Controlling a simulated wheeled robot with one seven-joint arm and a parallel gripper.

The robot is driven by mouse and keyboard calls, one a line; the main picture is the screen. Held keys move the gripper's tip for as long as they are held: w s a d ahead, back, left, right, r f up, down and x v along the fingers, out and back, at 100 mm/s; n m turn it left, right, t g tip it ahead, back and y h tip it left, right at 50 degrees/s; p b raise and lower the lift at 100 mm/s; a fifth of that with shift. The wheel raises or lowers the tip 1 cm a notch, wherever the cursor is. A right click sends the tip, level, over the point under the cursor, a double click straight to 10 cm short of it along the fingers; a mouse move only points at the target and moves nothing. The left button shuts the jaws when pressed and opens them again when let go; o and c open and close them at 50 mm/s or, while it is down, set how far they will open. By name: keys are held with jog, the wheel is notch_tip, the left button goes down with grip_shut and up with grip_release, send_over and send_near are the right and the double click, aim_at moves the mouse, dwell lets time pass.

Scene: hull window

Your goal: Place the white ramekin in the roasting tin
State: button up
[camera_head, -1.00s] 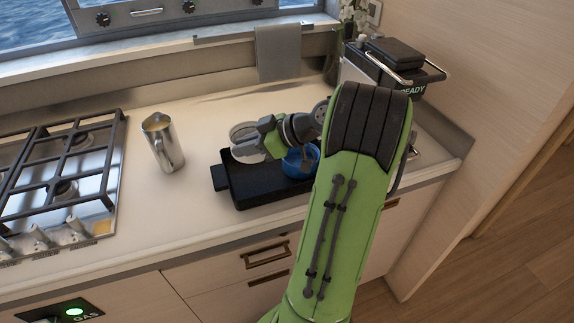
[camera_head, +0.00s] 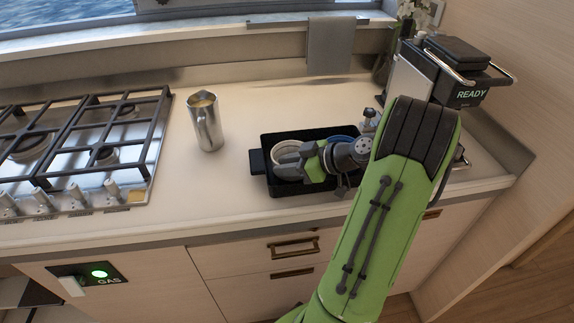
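The white ramekin (camera_head: 291,147) is at the left part of the black roasting tin (camera_head: 257,160), within its rim. Its lower part is hidden by my gripper, so I cannot tell whether it touches the tin's floor. My gripper (camera_head: 288,167) reaches in from the right and its fingers are at the near side of the ramekin. The fingers are small and overlap the ramekin in the picture, so their opening does not show clearly. A blue dish (camera_head: 343,131) in the right part of the tin is mostly hidden by my arm.
A metal jug (camera_head: 207,123) stands left of the tin, and a gas hob (camera_head: 85,150) is farther left. A dark appliance marked READY (camera_head: 462,75) stands at the back right. A grey towel (camera_head: 330,46) hangs behind. Counter between jug and tin is clear.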

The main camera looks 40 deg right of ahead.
jog(key=shift+o, duration=1.3)
